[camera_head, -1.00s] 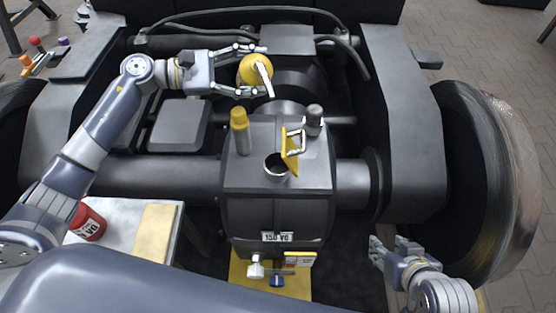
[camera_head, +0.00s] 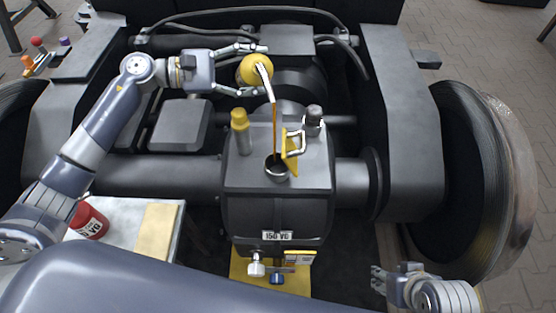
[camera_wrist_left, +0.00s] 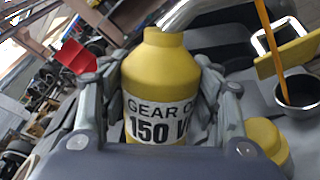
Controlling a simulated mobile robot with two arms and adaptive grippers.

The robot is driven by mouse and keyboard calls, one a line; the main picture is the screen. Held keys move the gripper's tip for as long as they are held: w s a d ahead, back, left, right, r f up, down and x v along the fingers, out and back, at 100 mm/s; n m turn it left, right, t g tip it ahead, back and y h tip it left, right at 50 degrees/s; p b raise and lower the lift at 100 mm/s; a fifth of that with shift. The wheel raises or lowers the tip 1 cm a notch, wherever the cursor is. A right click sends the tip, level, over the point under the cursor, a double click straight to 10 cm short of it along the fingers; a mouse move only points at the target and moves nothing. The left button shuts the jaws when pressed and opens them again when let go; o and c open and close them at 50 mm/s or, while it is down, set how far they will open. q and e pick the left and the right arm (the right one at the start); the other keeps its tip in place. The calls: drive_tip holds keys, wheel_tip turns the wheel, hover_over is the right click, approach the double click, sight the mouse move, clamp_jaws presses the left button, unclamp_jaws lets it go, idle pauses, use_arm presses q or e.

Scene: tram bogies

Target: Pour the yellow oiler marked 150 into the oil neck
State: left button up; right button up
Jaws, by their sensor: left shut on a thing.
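My left gripper (camera_head: 243,70) is shut on the yellow oiler (camera_head: 253,70), held tilted above and behind the gearbox. Its label reads "GEAR O… 150 V…" in the left wrist view (camera_wrist_left: 155,105). A brown stream of oil (camera_head: 274,125) runs from the spout tip down into the open oil neck (camera_head: 277,167). The stream also shows entering the neck in the left wrist view (camera_wrist_left: 296,88). The neck's yellow lid (camera_head: 290,153) stands open beside it. The gearbox (camera_head: 277,205) carries a "150 VG" plate (camera_head: 277,236). My right gripper (camera_head: 379,281) is empty at the lower right, fingers apart.
A yellow-capped post (camera_head: 241,130) and a grey-capped post (camera_head: 313,120) rise from the gearbox top. A large wheel (camera_head: 470,180) stands at the right.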

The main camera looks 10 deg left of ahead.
use_arm(q)
drive_tip(key=shift+r, duration=0.25)
drive_tip(key=shift+f, duration=0.1)
use_arm(e)
drive_tip(key=shift+s+d, duration=0.15)
drive_tip(key=shift+s, duration=0.3)
use_arm(q)
drive_tip(key=shift+f+m, duration=0.25)
drive_tip(key=shift+m, duration=0.55)
use_arm(e)
drive_tip(key=shift+r, duration=0.2)
idle(1.4)
use_arm(q)
drive_tip(key=shift+s+d+r+m+t+y+p, duration=0.1)
drive_tip(key=shift+r+m+t+y+p, duration=0.2)
drive_tip(key=shift+p, duration=0.35)
use_arm(e)
drive_tip(key=shift+r, duration=0.45)
idle(1.5)
idle(1.4)
